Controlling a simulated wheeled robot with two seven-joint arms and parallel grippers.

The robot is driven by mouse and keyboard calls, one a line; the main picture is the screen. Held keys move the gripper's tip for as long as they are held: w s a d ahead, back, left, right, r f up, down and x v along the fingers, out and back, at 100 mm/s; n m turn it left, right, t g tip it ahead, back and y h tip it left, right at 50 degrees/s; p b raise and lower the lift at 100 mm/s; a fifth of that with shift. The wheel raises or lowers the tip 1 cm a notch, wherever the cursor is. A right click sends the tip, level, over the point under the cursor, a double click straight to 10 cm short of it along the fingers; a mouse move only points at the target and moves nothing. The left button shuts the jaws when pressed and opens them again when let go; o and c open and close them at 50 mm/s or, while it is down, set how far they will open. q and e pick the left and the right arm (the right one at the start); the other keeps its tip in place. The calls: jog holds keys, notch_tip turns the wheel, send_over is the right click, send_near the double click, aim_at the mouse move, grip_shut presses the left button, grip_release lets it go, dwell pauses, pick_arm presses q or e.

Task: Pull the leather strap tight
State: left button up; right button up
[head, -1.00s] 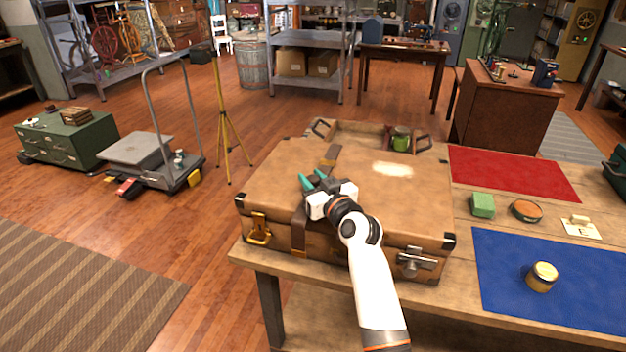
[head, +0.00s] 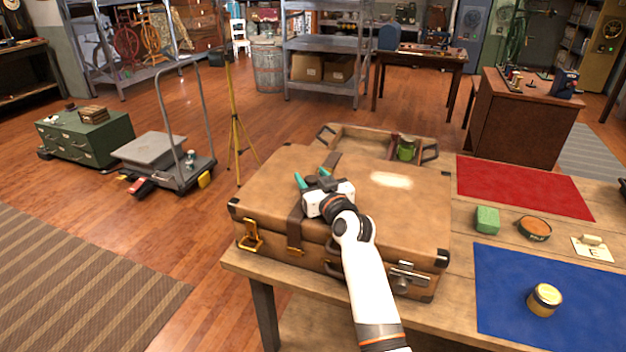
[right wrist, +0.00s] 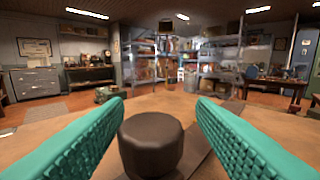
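A closed brown suitcase (head: 405,215) with dark corners lies flat on the wooden workbench. A dark leather strap (head: 295,232) runs over its lid and down the front, left of centre; my right gripper hides part of it. My right gripper (head: 311,177) is low over the lid at the strap, fingers pointing away from me. In the right wrist view its teal fingers are apart, with a short dark brown round piece (right wrist: 151,145) standing between them. I see gaps at both sides, and cannot tell whether this piece belongs to the strap. My left gripper is out of view.
An open tray (head: 372,142) with a green jar (head: 406,148) stands behind the suitcase.

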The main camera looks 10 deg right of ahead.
jog(key=shift+s, duration=0.2)
jog(key=shift+s+f, duration=0.1)
jog(key=shift+s, duration=0.2)
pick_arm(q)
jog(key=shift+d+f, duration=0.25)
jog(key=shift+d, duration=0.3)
pick_arm(e)
jog(key=s, duration=0.3)
jog(key=s+d, duration=0.1)
jog(key=s, duration=0.3)
jog(key=s+d, duration=0.1)
jog(key=s, duration=0.2)
jog(key=shift+s+d, duration=0.1)
jog(key=shift+s, duration=0.3)
